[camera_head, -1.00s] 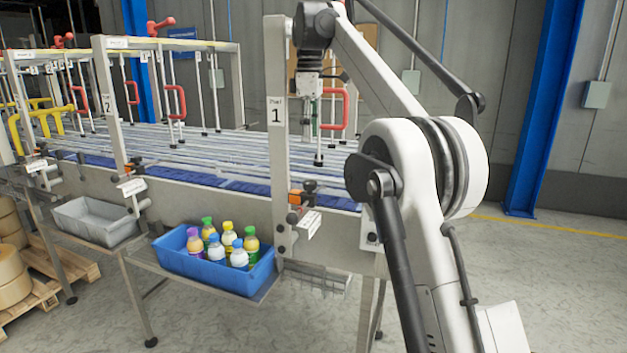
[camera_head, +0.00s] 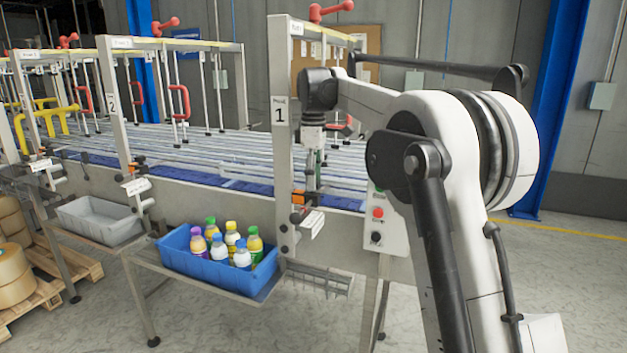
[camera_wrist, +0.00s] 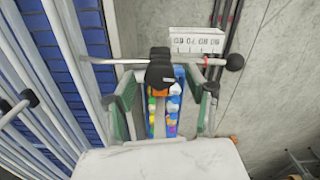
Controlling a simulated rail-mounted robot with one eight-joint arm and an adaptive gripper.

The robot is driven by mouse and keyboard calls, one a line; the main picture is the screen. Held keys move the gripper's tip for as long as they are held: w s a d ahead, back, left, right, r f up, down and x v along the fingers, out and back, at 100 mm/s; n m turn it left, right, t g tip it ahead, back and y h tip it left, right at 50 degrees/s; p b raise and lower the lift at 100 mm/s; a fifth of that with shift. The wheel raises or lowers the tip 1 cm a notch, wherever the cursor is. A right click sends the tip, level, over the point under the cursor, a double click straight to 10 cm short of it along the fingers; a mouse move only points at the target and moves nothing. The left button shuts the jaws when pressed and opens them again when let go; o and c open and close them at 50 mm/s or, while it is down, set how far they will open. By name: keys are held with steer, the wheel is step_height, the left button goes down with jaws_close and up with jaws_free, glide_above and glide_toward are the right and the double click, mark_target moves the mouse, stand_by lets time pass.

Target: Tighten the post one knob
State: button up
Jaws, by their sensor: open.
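Post one (camera_head: 281,150) is an upright grey post marked "1" in the head view. A black clamp knob (camera_wrist: 160,70) with an orange part (camera_wrist: 158,92) below it shows in the wrist view. It lies between the two green-padded fingers of my gripper (camera_wrist: 164,88), with a visible gap on each side. In the head view, my gripper (camera_head: 313,180) hangs pointing down just right of post one, directly over the orange part (camera_head: 298,197). There, the gripper and arm mostly hide the black knob. My gripper is open and holds nothing.
A blue bin (camera_head: 205,265) of bottles stands below left. A control box with a red button (camera_head: 378,212) is right of the post.

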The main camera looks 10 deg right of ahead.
steer(key=shift+f, duration=0.3)
steer(key=shift+c, duration=0.5)
steer(key=c, duration=1)
steer(key=shift+c, duration=0.2)
